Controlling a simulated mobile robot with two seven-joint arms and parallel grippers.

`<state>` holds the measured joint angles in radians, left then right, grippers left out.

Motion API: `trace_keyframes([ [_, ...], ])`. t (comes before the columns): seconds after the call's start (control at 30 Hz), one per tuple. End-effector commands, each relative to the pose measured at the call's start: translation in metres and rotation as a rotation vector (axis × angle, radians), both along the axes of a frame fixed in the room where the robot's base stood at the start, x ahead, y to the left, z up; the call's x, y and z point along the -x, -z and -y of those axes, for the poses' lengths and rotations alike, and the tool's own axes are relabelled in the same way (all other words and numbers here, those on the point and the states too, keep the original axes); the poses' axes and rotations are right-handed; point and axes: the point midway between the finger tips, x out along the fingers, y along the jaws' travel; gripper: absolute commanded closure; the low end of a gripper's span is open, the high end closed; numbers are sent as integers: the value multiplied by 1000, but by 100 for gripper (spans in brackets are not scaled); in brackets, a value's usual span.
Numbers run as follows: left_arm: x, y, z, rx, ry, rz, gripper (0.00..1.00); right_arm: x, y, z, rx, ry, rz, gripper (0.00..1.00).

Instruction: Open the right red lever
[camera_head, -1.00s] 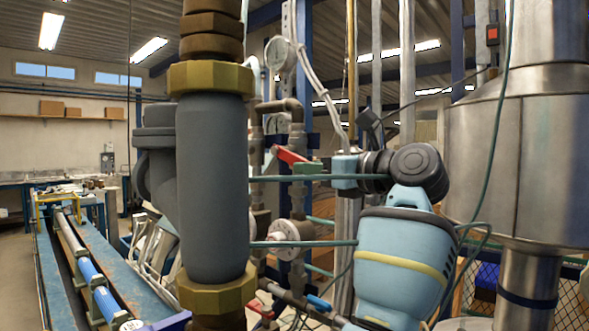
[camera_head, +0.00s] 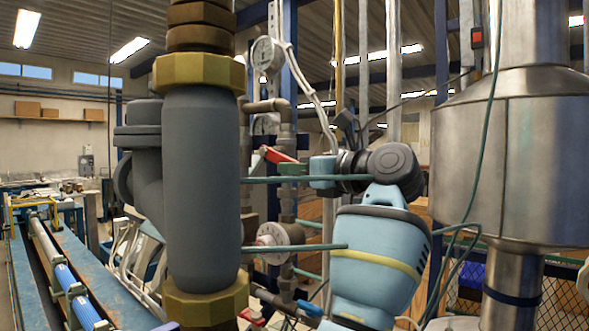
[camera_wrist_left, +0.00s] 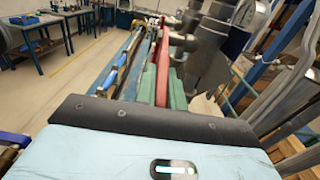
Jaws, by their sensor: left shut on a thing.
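A red lever (camera_head: 279,155) sits on the pipework behind and to the right of the large grey meter cylinder in the head view. My left gripper (camera_head: 293,168), with green fingers and a light blue body, reaches in from the right side of the picture and is shut on this lever near its right end. In the left wrist view, the red lever (camera_wrist_left: 162,66) runs between the two green fingers. The lever slopes down to the right in the head view. My right gripper is not in view.
The grey meter cylinder (camera_head: 202,190) stands close in front. Another red handle (camera_head: 250,316) and a blue handle (camera_head: 309,308) are low on the pipes. A round gauge (camera_head: 266,54) is above the lever. A steel tank (camera_head: 515,160) fills the right side.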

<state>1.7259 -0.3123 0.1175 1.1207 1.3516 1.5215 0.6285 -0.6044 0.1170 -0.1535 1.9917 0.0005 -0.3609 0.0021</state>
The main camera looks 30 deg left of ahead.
Motion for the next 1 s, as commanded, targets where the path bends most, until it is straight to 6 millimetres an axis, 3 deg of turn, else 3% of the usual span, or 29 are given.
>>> trace_keyframes([
  [0.27,-1,4,-1,-14,0,0,100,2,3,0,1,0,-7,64],
  [0.6,-3,21,-9,-219,0,28,100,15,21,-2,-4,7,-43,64],
  [0.97,-2,18,-10,-246,0,33,100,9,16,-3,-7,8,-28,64],
  [1.0,-2,18,-10,-246,0,33,87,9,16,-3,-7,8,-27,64],
])
